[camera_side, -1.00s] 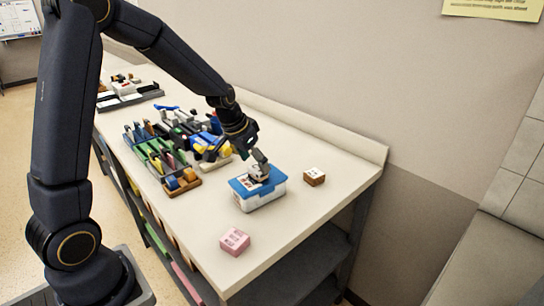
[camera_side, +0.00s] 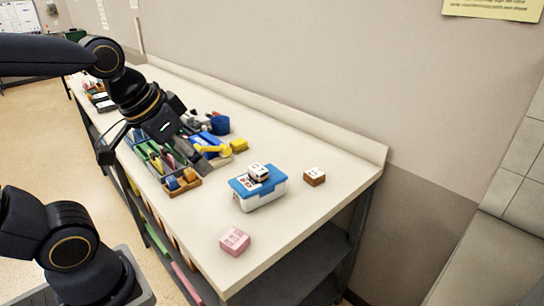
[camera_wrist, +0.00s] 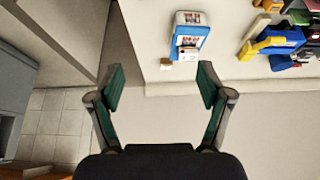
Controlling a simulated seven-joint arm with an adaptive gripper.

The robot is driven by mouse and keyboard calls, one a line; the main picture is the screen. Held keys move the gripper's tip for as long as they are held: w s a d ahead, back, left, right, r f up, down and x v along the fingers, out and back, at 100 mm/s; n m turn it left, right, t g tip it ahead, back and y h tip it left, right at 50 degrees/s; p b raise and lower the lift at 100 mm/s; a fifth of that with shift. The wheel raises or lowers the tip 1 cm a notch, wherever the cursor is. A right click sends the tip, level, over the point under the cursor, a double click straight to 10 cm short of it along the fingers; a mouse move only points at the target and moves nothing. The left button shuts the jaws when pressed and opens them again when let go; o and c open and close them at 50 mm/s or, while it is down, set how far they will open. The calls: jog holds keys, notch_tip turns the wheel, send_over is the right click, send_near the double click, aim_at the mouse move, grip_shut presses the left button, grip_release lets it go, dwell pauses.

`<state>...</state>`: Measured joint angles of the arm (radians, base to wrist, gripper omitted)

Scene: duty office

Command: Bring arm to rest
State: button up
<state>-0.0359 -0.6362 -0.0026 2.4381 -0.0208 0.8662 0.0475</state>
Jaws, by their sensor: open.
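My gripper (camera_wrist: 160,85) shows in the wrist view with its two green-padded fingers wide apart and nothing between them. In the side view my arm's end is raised at the left, in front of the trays, clear of the blue-lidded box (camera_side: 262,190). A small white-topped block (camera_side: 258,172) rests on that box's lid. In the wrist view the box (camera_wrist: 189,38) lies beyond my fingertips, apart from them.
A brown block with a white top (camera_side: 314,176) and a pink block (camera_side: 235,241) lie on the pale bench (camera_side: 292,235). Trays of coloured items (camera_side: 182,180) fill the left part, with a blue cup (camera_side: 219,125) behind. A wall runs along the back.

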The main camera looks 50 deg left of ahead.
jog(key=shift+s+d+f, duration=0.1)
jog(key=shift+s, duration=0.55)
jog(key=shift+s+d+f, duration=0.1)
jog(key=shift+s, duration=0.5)
